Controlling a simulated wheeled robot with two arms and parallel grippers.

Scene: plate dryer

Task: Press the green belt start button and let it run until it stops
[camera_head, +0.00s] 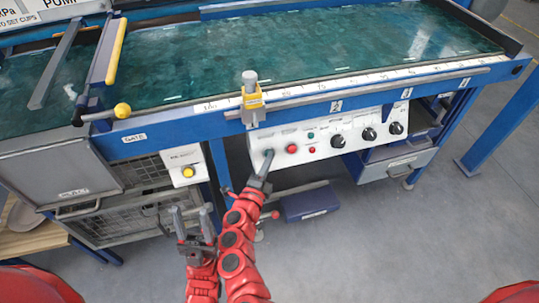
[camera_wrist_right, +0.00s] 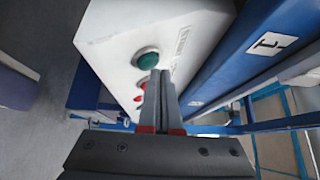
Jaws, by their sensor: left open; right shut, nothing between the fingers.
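The green button (camera_wrist_right: 146,58) shows on the white control panel (camera_head: 320,143) in the right wrist view. In the head view my right gripper (camera_head: 268,157) is shut and empty, its tips at the panel's left end over the button, which they largely hide. In the right wrist view the shut fingertips (camera_wrist_right: 159,74) overlap the button's lower right edge; I cannot tell whether they touch it. The green belt (camera_head: 330,50) lies above the panel. My left gripper (camera_head: 192,221) is open and empty, low in front of the wire-fronted bin.
A red button (camera_head: 291,149) and black knobs (camera_head: 338,141) sit right of the green button. A yellow-clamped post (camera_head: 252,98) stands on the rail above. A drawer (camera_head: 397,163) is at right. Floor at right is clear.

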